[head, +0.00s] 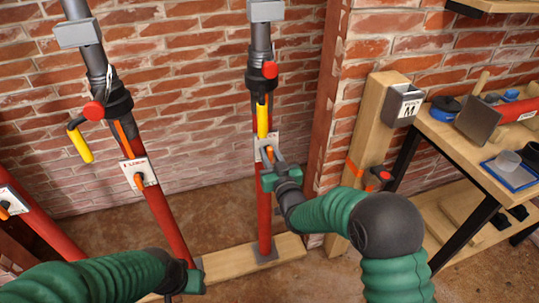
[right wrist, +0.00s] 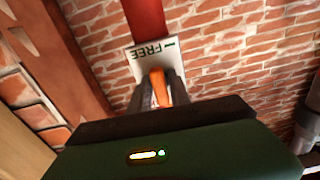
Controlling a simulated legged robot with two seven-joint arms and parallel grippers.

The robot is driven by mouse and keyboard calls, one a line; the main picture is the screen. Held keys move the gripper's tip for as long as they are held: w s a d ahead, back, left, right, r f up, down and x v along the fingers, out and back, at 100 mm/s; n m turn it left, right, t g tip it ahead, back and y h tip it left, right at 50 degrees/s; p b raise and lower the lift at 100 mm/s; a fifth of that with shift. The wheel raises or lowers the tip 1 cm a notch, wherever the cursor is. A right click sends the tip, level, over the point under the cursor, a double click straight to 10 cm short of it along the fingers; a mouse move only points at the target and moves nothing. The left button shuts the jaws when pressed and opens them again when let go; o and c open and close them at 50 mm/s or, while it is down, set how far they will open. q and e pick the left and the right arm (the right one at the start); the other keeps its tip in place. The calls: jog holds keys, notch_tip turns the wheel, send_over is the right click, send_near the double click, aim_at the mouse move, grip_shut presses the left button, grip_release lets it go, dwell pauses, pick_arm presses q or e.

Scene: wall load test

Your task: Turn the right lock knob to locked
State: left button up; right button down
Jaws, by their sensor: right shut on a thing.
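The right prop (head: 264,205) is a red post with a dark upper tube, standing on a wooden board. Its white lock plate (head: 258,150) is partly hidden by my right gripper (head: 272,163). The knob's exact angle is hard to read. My left gripper (head: 188,279) is low at the left prop's (head: 168,218) foot; its fingers are unclear.
The left prop's lock plate (head: 137,172) has its own orange knob. A yellow handle (head: 262,118) hangs just above the right plate. To the right stand a wooden post (head: 367,135) with a grey box marked M (head: 404,103) and a workbench (head: 470,150) with tools. Brick wall lies behind.

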jog(key=shift+s+f+n, duration=0.15)
jog(key=shift+f+n, duration=0.15)
jog(key=shift+f, duration=0.15)
jog(key=c, duration=1.4)
grip_release()
jog(key=shift+o, duration=0.2)
jog(key=shift+r, duration=0.2)
jog(key=p+v, duration=0.2)
jog(key=v, duration=1.4)
jog(key=shift+s, duration=0.35)
jog(key=shift+d, duration=0.15)
